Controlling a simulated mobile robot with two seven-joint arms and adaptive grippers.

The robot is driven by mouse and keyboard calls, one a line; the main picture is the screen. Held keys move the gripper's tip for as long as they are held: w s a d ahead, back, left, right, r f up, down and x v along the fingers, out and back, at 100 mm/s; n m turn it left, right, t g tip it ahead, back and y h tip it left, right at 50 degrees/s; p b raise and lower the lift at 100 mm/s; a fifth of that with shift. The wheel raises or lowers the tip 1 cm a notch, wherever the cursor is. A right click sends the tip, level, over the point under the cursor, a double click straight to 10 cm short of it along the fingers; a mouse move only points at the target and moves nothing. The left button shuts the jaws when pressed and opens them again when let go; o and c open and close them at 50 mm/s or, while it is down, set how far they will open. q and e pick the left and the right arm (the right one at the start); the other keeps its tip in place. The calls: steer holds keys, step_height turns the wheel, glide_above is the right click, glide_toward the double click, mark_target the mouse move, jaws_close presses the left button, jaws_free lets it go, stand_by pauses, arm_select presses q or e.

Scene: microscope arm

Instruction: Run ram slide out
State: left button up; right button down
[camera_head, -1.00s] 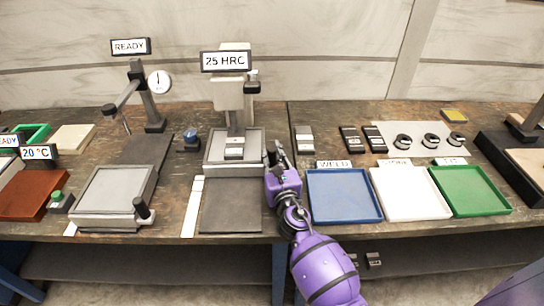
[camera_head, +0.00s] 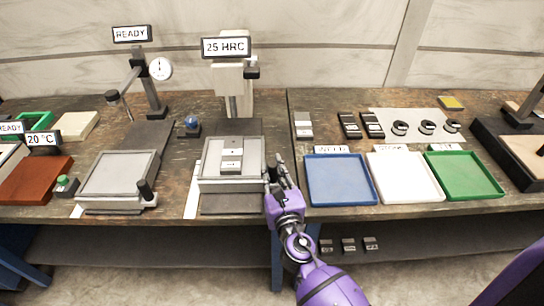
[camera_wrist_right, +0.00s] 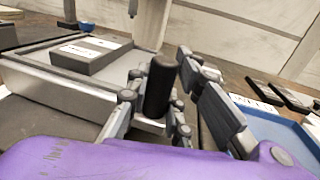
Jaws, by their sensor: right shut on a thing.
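The ram slide (camera_head: 208,172) is a light grey tray under the tester marked 25 HRC (camera_head: 226,47). It sits forward on its dark base plate (camera_head: 232,204), clear of the ram column (camera_head: 234,84), with dark track showing behind it. A grey block with labels (camera_head: 232,168) lies on the slide; it also shows in the wrist view (camera_wrist_right: 92,55). My right gripper (camera_head: 279,174) is at the slide's right front corner. In the wrist view its fingers are shut on the slide's upright black handle (camera_wrist_right: 160,88). My left gripper is out of view.
Right of the slide are a blue tray (camera_head: 341,201), a white tray (camera_head: 406,198) and a green tray (camera_head: 465,196). Left stands a dial gauge (camera_head: 159,68) with its own grey slide (camera_head: 118,176). The blue tray is close beside my right gripper.

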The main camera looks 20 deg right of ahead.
steer(key=s, duration=0.2)
steer(key=s+a, duration=0.1)
steer(key=s, duration=0.1)
steer(key=shift+s+a, duration=0.1)
steer(key=shift+s, duration=0.05)
steer(key=shift+s+a, duration=0.2)
steer(key=shift+s, duration=0.4)
steer(key=shift+f, duration=0.1)
steer(key=c, duration=1.9)
jaws_free()
steer(key=shift+s, duration=0.1)
steer(key=o, duration=0.4)
steer(key=shift+s, duration=0.15)
steer(key=shift+c, duration=0.2)
